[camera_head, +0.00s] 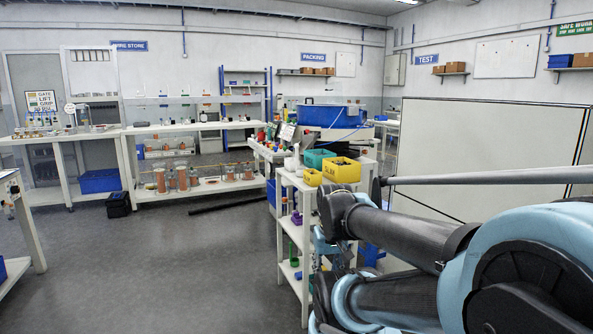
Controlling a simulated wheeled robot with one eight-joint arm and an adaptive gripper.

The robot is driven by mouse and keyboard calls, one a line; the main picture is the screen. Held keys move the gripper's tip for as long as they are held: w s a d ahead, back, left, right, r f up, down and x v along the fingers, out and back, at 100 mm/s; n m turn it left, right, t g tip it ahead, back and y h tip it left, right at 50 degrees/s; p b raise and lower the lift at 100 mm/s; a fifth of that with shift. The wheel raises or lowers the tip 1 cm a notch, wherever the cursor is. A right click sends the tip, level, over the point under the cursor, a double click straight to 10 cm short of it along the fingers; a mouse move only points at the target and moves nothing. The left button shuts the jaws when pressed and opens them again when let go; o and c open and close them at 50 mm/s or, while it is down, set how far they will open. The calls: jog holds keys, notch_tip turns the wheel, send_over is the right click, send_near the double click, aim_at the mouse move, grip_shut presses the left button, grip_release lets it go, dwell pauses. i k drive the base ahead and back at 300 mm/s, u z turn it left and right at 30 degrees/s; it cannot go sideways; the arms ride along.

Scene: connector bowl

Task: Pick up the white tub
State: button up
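A small white object (291,162) stands on the top of the white shelf trolley (293,181), left of the teal bin. It may be the white tub, but it is too small to tell for sure. My arm comes in from the right and reaches to the trolley's right side, covering part of it. I cannot make out my gripper's fingers; the end of the arm is hidden behind its own links.
A teal bin (318,158) and yellow bins (341,170) sit on the trolley top. A big blue tub (320,116) stands behind. A white panel (480,160) fills the right. Benches line the left and back; the grey floor (170,270) is open at centre-left.

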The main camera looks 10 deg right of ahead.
aim_at(289, 162)
jog(key=z, duration=0.1)
jog(key=i, duration=0.6)
jog(key=u, duration=0.5)
jog(key=i, duration=0.85)
jog(key=u, duration=0.55)
